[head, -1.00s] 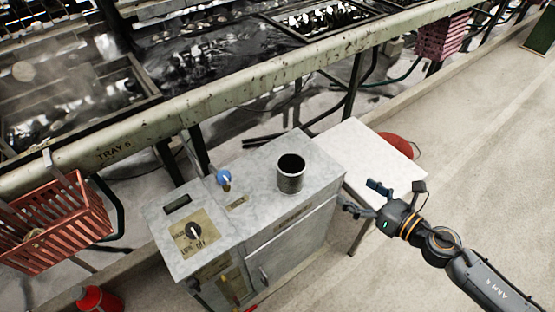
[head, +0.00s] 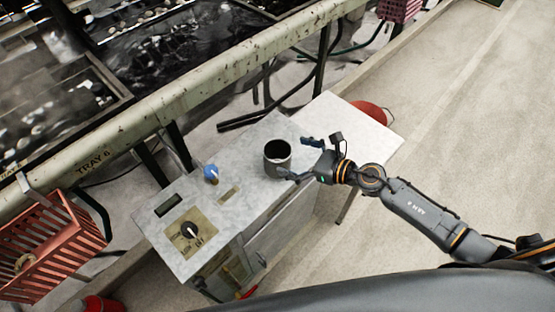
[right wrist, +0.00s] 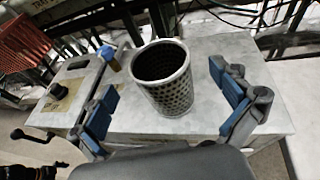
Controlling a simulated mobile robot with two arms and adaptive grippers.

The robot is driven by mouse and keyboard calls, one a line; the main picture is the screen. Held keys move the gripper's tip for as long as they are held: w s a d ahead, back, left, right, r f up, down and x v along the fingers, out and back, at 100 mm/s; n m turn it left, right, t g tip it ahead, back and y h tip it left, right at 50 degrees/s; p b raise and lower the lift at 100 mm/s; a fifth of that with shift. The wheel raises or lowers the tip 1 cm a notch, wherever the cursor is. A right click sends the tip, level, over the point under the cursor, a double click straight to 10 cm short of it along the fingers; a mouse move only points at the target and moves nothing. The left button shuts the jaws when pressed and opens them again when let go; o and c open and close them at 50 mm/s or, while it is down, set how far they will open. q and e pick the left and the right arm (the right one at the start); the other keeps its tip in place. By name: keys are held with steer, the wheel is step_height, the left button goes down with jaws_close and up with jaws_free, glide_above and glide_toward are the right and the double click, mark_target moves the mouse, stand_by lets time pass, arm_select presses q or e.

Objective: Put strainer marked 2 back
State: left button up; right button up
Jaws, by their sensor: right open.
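The strainer (head: 277,158), a dark grey metal cup with a perforated wall, stands upright on the grey cabinet top (head: 235,205). In the right wrist view the strainer (right wrist: 163,80) shows its holes and open mouth; no number can be read on it. My right gripper (head: 299,158) is open at the right side of the strainer. In the right wrist view its blue-padded fingers (right wrist: 168,112) are spread wide, with the strainer ahead between them and not gripped. My left gripper is not in view.
A blue knob (head: 211,172) and a dial panel (head: 190,232) are on the cabinet. A white table (head: 350,135) adjoins it, with a red round thing (head: 372,112) behind. A red basket (head: 45,250) hangs from the TRAY 6 rail (head: 190,100). The floor at right is clear.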

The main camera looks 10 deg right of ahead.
mark_target(266, 145)
steer(key=x, duration=0.5)
steer(key=shift+a+r+p, duration=0.1)
steer(key=shift+r+p, duration=0.05)
steer(key=shift+p, duration=0.25)
steer(key=c, duration=1.9)
steer(key=shift+o, duration=0.2)
steer(key=shift+r, duration=0.15)
steer(key=shift+r, duration=0.3)
step_height(266, 145, up, 2)
steer(key=shift+r+p, duration=0.2)
steer(key=shift+p, duration=0.7)
steer(key=s+a+r+p, duration=0.5)
steer(key=s+r+p, duration=0.5)
steer(key=s, duration=0.3)
steer(key=shift+p, duration=0.9)
